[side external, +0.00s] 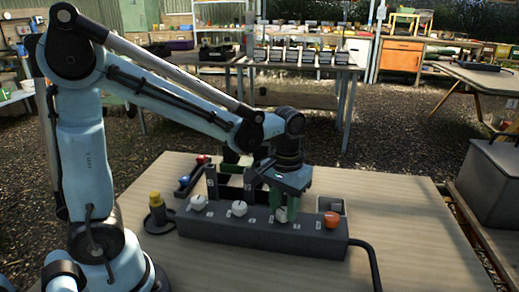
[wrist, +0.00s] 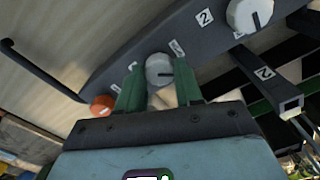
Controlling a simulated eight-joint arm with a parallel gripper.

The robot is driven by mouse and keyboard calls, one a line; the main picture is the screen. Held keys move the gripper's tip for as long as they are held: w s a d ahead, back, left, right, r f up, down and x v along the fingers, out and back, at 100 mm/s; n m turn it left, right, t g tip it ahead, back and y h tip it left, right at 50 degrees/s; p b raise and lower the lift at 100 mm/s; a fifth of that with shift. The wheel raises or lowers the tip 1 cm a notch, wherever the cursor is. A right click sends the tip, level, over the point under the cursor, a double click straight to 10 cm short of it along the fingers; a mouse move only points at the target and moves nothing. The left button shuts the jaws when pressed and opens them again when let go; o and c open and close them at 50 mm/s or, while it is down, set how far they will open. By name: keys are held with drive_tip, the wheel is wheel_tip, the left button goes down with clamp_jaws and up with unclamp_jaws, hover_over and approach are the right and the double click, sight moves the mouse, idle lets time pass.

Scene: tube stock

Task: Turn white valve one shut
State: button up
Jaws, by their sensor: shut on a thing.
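My gripper (wrist: 158,88) has its green fingers closed on both sides of a white valve knob (wrist: 158,66). The knob sits on the dark valve box (side external: 190,229), between the orange knob (side external: 332,220) and the white knob with a "2" label (wrist: 250,13). A dark pointer line on the gripped knob points to the right in the wrist view. The small labels beside it are too small to read. In the side view, my gripper (side external: 282,208) reaches down from above and partly hides this knob.
Another white knob (side external: 198,202) is at the left end of the box. A dark rack (side external: 232,186) stands close behind. A yellow-capped object (side external: 156,207) stands at left, and a black cable (side external: 374,262) leaves the box at right. The wooden table (side external: 410,225) is clear at right.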

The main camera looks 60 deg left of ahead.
sight(284, 210)
drive_tip(key=m, duration=0.5)
drive_tip(key=shift+m, duration=0.3)
drive_tip(key=m, duration=0.4)
drive_tip(key=shift+m, duration=0.3)
drive_tip(key=o, duration=1)
drive_tip(key=shift+o, duration=0.2)
drive_tip(key=shift+r, duration=0.1)
wheel_tip(284, 210, up, 12)
idle(0.3)
